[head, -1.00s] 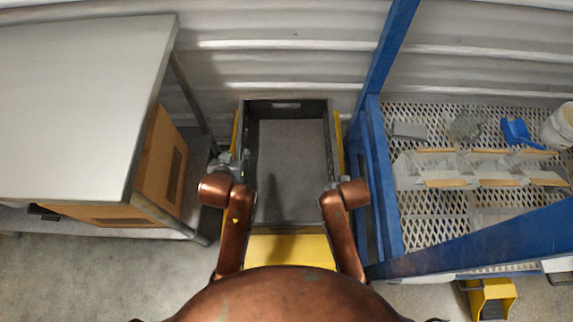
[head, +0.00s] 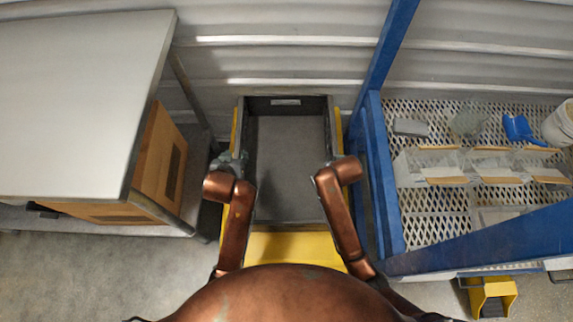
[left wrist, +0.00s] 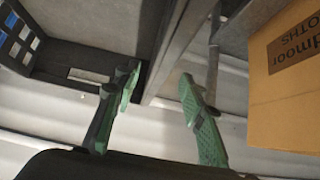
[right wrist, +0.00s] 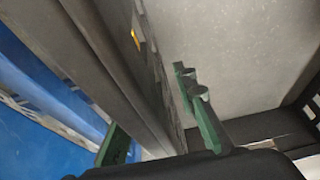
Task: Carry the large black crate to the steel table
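The large black crate (head: 290,150) stands in the middle of the head view, level on something yellow (head: 290,246), and looks empty. My left gripper (head: 232,163) is at its left side. In the left wrist view the open green fingers (left wrist: 160,105) are on either side of the crate's side wall (left wrist: 175,45), with gaps. My right gripper (head: 337,170) is at the right side. In the right wrist view its fingers (right wrist: 160,128) are apart, with the wall (right wrist: 112,50) between them; contact is unclear. The steel table (head: 75,90) is at the left.
A cardboard box (head: 160,160) sits beneath the steel table. A blue-framed rack (head: 378,160) with a mesh deck stands close on the right, holding trays, a blue scoop (head: 518,130) and a white bucket (head: 560,123). A corrugated wall is behind. Grey floor is open at lower left.

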